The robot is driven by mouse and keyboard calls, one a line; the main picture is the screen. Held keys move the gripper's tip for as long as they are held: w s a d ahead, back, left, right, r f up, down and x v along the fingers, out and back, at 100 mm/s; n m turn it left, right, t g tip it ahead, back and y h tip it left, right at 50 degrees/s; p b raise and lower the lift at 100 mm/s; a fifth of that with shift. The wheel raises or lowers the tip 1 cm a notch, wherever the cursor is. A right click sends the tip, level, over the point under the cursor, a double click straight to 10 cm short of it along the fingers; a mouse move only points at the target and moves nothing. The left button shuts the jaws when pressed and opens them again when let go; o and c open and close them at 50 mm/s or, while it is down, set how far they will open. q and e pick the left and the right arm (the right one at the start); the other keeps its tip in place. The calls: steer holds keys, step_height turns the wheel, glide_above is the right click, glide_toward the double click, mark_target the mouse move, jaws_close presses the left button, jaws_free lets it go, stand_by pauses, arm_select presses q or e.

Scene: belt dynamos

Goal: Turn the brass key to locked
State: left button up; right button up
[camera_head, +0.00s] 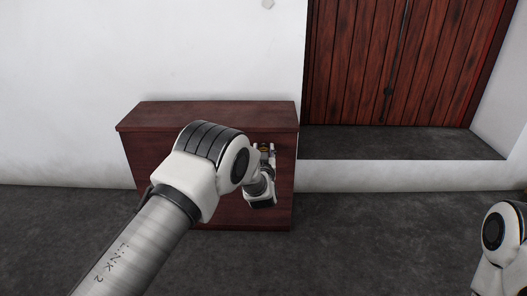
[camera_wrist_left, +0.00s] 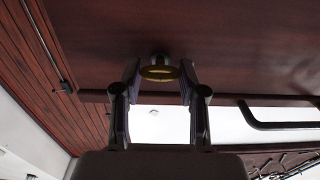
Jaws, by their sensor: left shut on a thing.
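The brass key (camera_wrist_left: 158,73) shows in the left wrist view as a ring-shaped bow in front of a dark round lock (camera_wrist_left: 160,58) on the dark red wooden cabinet (camera_wrist_left: 240,45). My left gripper (camera_wrist_left: 160,78) is shut on the key, with one finger on each side of the bow. In the head view the left gripper (camera_head: 264,149) is at the front of the cabinet (camera_head: 143,152), near its right side, and mostly hidden by my wrist. The key's shaft is hidden, and I cannot read any lock marking. My right gripper is out of view; only part of that arm shows.
A black bar handle (camera_wrist_left: 285,122) sits on the cabinet in the left wrist view. A wooden plank door (camera_head: 350,60) with a dark handle stands above a raised ledge (camera_head: 400,142) behind right. The grey floor (camera_head: 370,240) is clear between my arms.

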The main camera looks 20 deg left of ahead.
arm_select(q)
steer(key=shift+r+n+p, duration=0.15)
steer(key=shift+n+p, duration=1.35)
steer(key=shift+n, duration=0.3)
steer(key=n+p, duration=0.2)
steer(key=n, duration=0.2)
steer(key=shift+a+n+p, duration=0.1)
steer(key=shift+n+p, duration=0.2)
steer(key=n+p, duration=0.1)
steer(key=n, duration=0.2)
steer(key=n+p, duration=0.1)
steer(key=n, duration=0.2)
steer(key=n+p, duration=0.1)
steer(key=n, duration=0.2)
steer(key=shift+s+a+f+n+p, duration=0.1)
steer(key=shift+f+n+p, duration=0.2)
steer(key=shift+f+p, duration=0.1)
steer(key=o, duration=1.1)
steer(key=shift+o, duration=0.2)
